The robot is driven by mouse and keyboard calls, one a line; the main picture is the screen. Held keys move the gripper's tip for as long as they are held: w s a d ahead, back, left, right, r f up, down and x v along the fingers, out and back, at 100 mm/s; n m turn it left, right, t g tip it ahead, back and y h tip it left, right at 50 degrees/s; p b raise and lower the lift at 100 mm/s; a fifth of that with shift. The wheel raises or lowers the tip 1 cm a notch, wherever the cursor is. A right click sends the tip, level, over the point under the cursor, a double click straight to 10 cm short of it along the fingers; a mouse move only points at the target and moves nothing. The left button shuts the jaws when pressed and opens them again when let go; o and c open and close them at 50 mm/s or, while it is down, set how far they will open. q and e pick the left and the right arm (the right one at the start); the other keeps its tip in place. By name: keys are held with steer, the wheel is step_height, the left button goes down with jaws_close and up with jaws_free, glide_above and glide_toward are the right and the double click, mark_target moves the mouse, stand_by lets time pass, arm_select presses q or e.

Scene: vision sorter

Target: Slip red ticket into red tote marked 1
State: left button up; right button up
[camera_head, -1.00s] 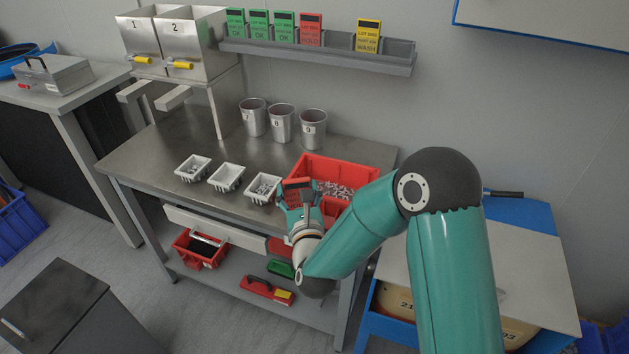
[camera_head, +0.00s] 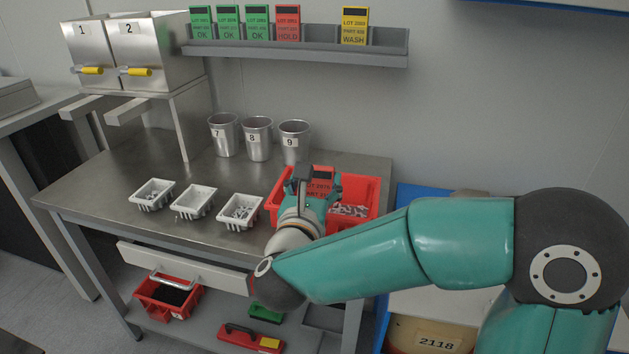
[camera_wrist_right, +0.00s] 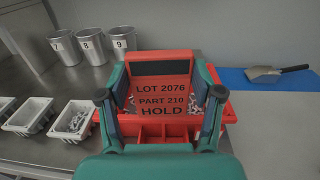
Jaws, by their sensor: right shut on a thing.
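My right gripper (camera_head: 304,190) is shut on a red ticket (camera_head: 321,182). The ticket also shows in the right wrist view (camera_wrist_right: 162,92), face towards the camera, reading LOT 2076, PART 210, HOLD. The ticket is in front of or above a red bin (camera_head: 366,192) of metal parts on the bench; I cannot tell whether they touch. The wrist view shows that bin's rim (camera_wrist_right: 229,113) behind the ticket. A smaller red tote (camera_head: 166,298) with a handle and dark inside stands on the lower shelf. Its small white label is unreadable. My left gripper is out of view.
Several white trays (camera_head: 196,203) stand along the bench, left of the gripper. Metal cups (camera_head: 258,140) marked 7, 8 and 9 stand behind. A wall rack (camera_head: 300,49) holds green, red and yellow tickets.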

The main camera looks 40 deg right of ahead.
steer(key=shift+f+b, duration=0.9)
steer(key=shift+f, duration=1.75)
steer(key=shift+f+b, duration=0.25)
steer(key=shift+b, duration=0.05)
steer(key=shift+f+b, duration=0.7)
steer(key=shift+b, duration=0.55)
steer(key=shift+a+r, duration=0.1)
steer(key=shift+s+a+g+y, duration=0.1)
steer(key=shift+g+y, duration=0.2)
steer(key=shift+f+b, duration=0.25)
steer(key=shift+b, duration=0.95)
steer(key=shift+f+b, duration=0.9)
steer(key=shift+b, duration=0.8)
stand_by(0.5)
